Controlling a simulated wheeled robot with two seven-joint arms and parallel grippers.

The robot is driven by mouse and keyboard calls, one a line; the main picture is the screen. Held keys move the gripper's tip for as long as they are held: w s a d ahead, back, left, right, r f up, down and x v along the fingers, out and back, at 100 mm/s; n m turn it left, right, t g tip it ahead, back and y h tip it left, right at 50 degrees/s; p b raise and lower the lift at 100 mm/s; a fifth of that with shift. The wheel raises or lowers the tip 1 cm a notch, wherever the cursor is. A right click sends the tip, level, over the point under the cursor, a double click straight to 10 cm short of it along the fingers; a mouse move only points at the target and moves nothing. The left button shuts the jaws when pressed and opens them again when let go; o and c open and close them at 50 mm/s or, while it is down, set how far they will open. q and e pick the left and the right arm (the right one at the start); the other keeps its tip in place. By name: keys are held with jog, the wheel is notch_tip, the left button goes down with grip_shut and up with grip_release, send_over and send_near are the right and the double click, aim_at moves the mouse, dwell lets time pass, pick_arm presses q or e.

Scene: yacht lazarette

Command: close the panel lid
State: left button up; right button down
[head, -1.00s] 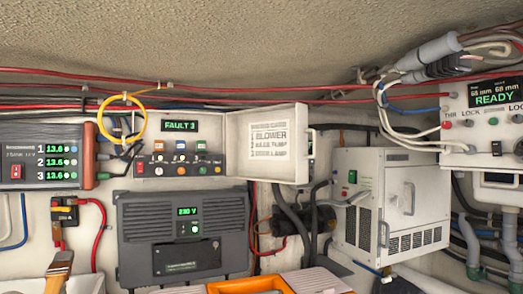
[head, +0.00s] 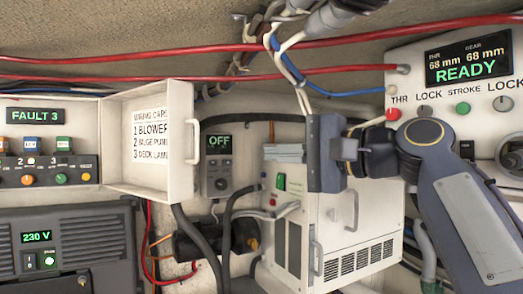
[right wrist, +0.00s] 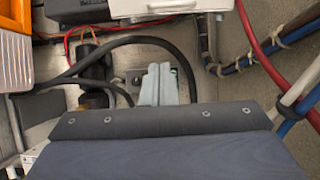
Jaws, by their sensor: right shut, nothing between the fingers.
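The white panel lid (head: 150,140) stands open in the head view, swung out to the right of the switch panel (head: 45,155). Its inner face carries a printed card, and a pale handle (head: 193,140) sits on its right edge. My right gripper (head: 270,152) is to the right of the lid, apart from the handle, with its fingers pointing left. The fingers are shut and empty; they also show in the right wrist view (right wrist: 155,72). A white edge at the top of that view seems to be the lid. My left gripper is not in view.
A white louvred unit (head: 355,235) stands below my right gripper. A small OFF display box (head: 218,165) and black hoses (head: 195,235) lie behind the lid. Red cables (head: 230,48) run above. A READY control box (head: 440,110) is at the upper right.

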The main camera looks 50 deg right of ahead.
jog(key=w+a+r+p, duration=0.1)
jog(key=w+a+p, duration=0.2)
jog(key=w, duration=0.6)
jog(key=shift+w+a+r, duration=0.15)
jog(key=shift+w+a, duration=0.15)
jog(key=shift+a, duration=0.9)
jog(key=shift+s+a, duration=0.1)
